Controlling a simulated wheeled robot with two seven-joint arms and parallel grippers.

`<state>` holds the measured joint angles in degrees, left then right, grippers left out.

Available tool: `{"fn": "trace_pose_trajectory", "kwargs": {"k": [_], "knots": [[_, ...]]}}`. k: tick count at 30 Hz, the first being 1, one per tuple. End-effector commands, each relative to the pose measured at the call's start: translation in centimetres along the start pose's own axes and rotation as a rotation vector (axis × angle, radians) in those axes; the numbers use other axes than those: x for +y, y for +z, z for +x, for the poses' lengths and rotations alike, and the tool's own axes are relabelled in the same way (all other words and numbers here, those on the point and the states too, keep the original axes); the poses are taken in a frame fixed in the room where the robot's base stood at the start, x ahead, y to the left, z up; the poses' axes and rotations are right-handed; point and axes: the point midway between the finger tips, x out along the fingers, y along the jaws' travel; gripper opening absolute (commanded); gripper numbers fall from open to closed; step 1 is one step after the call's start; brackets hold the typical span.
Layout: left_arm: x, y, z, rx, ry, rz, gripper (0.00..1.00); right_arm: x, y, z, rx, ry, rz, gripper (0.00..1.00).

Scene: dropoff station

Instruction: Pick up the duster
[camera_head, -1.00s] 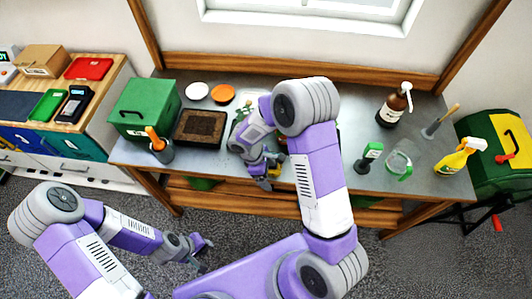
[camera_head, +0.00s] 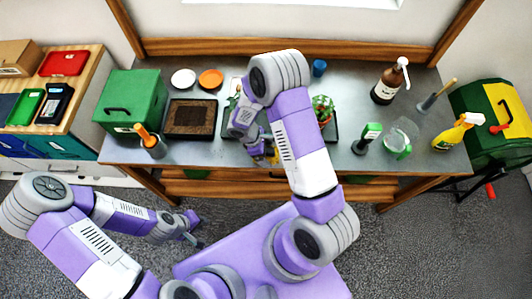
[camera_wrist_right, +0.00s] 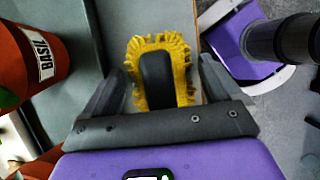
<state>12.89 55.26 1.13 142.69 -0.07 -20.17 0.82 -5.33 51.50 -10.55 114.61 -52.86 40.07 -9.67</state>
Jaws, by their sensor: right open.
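The duster (camera_wrist_right: 186,78) has a yellow fringed head and a dark handle. In the right wrist view it lies between the two spread fingers of my right gripper (camera_wrist_right: 160,90), with a visible gap to each finger. In the head view my right gripper (camera_head: 262,153) is low at the bench's front edge, and my own arm hides most of the duster there. My left gripper (camera_head: 197,231) is open and empty, low over the floor in front of the bench.
A red-orange pot labelled basil (camera_wrist_right: 35,55) stands close left of the right gripper.

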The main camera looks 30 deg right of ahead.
Motion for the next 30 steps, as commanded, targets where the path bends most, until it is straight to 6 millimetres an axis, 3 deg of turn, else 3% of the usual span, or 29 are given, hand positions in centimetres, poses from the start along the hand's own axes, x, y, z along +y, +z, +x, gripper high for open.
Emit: {"fn": "trace_pose_trajectory", "kwargs": {"k": [6, 18, 25, 30], "knots": [[0.0, 0.0, 0.0, 0.000, 0.000, 0.000, 0.23, 0.0, 0.0, 0.0, 0.001, 0.000, 0.000, 0.88], [0.0, 0.0, 0.0, 0.000, 0.000, 0.000, 0.23, 0.0, 0.0, 0.0, 0.001, 0.001, 0.000, 0.31], [0.0, 0.0, 0.0, 0.000, 0.000, 0.000, 0.23, 0.0, 0.1, -0.2, 0.001, 0.001, 0.001, 0.30], [0.1, 0.0, -0.2, 0.000, 0.000, 0.000, 0.23, 0.1, 0.9, -2.4, 0.004, 0.004, 0.002, 0.30]]}}
